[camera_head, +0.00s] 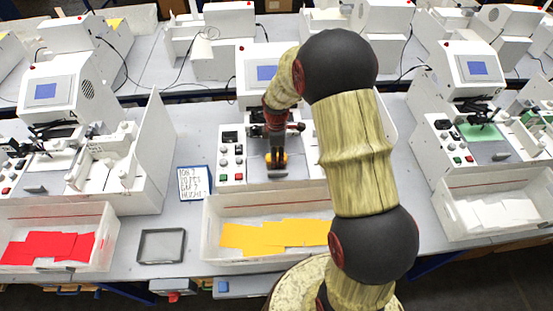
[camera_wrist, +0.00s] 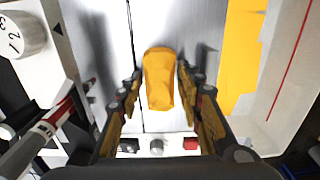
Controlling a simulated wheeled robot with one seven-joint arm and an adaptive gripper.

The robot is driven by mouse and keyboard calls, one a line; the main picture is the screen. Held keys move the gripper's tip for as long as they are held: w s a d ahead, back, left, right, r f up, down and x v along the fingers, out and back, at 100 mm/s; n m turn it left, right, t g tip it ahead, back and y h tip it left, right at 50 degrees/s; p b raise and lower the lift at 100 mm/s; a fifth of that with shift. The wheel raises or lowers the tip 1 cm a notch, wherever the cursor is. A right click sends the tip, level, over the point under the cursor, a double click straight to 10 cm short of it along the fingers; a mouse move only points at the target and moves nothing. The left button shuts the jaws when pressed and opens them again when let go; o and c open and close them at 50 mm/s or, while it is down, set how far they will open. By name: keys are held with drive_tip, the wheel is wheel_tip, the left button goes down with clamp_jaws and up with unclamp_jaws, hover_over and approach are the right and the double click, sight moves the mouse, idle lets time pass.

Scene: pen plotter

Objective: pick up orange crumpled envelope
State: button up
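The orange crumpled envelope (camera_head: 277,161) lies on the grey metal bed of the middle plotter in the head view. In the wrist view the envelope (camera_wrist: 159,80) is a small, creased orange piece on the metal surface. My gripper (camera_head: 276,150) points down over it. In the wrist view my gripper's fingers (camera_wrist: 158,72) are apart, one on each side of the envelope, with a narrow gap showing on both sides. Whether the fingertips reach down to the bed is hard to tell.
A white bin (camera_head: 215,239) with flat yellow envelopes stands in front of the plotter. A bin with red envelopes (camera_head: 48,247) is at left, one with white envelopes (camera_head: 505,213) at right. Buttons (camera_head: 231,150) flank the bed. A handwritten note (camera_head: 194,183) and grey tray (camera_head: 161,246) lie left.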

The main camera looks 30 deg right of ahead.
drive_tip(key=c, duration=0.5)
drive_tip(key=shift+o, duration=0.2)
